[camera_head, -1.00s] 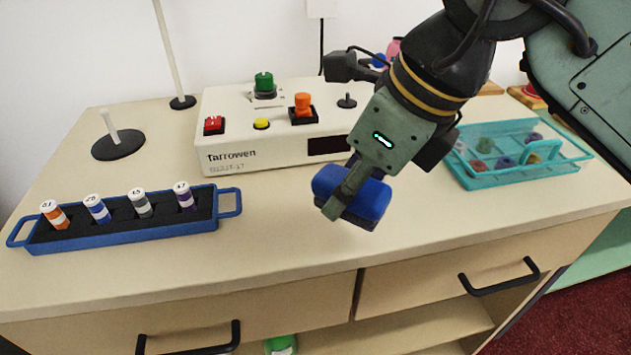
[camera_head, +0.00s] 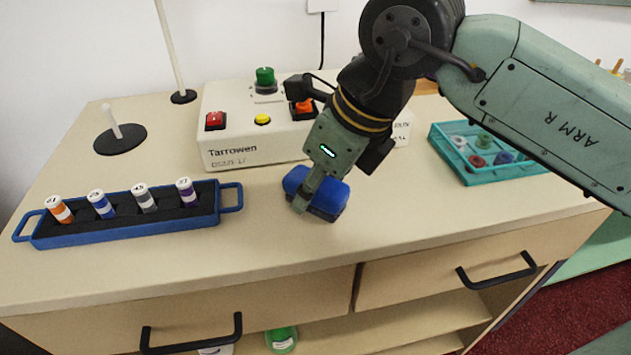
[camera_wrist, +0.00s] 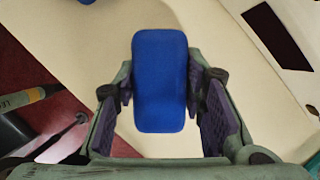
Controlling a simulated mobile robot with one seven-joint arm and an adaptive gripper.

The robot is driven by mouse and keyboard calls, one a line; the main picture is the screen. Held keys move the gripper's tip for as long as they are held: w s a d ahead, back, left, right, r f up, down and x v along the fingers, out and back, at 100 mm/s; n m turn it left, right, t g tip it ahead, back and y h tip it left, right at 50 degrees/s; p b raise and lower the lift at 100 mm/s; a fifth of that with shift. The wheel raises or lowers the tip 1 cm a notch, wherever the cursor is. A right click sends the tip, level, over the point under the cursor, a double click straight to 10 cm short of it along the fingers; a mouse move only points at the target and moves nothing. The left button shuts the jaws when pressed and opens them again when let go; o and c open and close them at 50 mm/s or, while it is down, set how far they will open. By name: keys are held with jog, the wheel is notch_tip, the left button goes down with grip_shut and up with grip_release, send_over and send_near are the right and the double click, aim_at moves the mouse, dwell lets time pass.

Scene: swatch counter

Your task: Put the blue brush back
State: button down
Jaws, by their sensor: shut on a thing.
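The blue brush (camera_head: 322,195) is a rounded blue block with a dark underside. My gripper (camera_head: 306,192) is shut on it, and the fingers sit on its two sides. The brush is over the middle of the counter, in front of the white Tarrowen box; I cannot tell whether its underside touches the counter. In the wrist view the brush's blue top (camera_wrist: 160,82) shows between the two purple-padded fingers.
A blue rack (camera_head: 130,231) with several labelled vials stands at the left. The white Tarrowen box (camera_head: 250,152) with buttons is behind the brush. A teal crate (camera_head: 490,176) of spools is at the right. Two drawers with black handles are below the counter's front edge.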

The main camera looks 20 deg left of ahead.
jog(key=shift+f, duration=0.25)
jog(key=c, duration=1)
grip_release()
jog(key=shift+r, duration=0.1)
jog(key=shift+r, duration=0.45)
jog(key=v, duration=1.1)
jog(key=shift+d+r, duration=0.2)
